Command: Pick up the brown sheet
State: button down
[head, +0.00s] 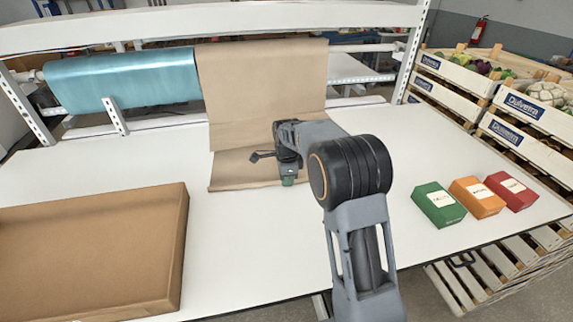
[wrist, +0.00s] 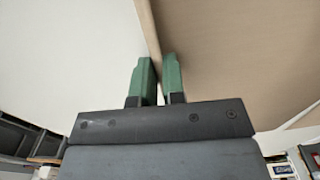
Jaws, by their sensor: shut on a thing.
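The brown sheet (head: 262,90) hangs from the roll rail at the back of the table, and its lower end lies on the white tabletop. My gripper (head: 288,181) is at the front edge of that lower end, pointing down. In the wrist view the brown sheet (wrist: 230,50) fills the upper right, and its edge runs between the two green fingertips of my gripper (wrist: 160,80). The fingers are shut on this edge. In the head view my arm hides part of the sheet's right side.
A blue roll (head: 125,80) is left of the sheet. A large brown box (head: 90,250) stands at the table's front left. Green (head: 438,204), orange (head: 477,197) and red (head: 511,190) boxes sit at the right. Produce crates (head: 530,105) stand beyond. The middle front is clear.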

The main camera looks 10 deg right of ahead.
jog(key=shift+r, duration=0.1)
jog(key=shift+r, duration=0.5)
notch_tip(320, 180, up, 2)
jog(key=shift+s+r, duration=0.1)
jog(key=shift+r, duration=0.1)
jog(key=s+r+b, duration=0.1)
jog(key=s+r, duration=0.2)
jog(key=s, duration=0.3)
jog(key=s+d+r+b, duration=0.1)
jog(key=s+r, duration=0.2)
jog(key=s, duration=0.3)
jog(key=s+d+r+b, duration=0.1)
jog(key=s+r+b, duration=0.1)
jog(key=s, duration=0.4)
jog(key=shift+s+r, duration=0.35)
jog(key=shift+r, duration=0.55)
jog(key=shift+s, duration=0.1)
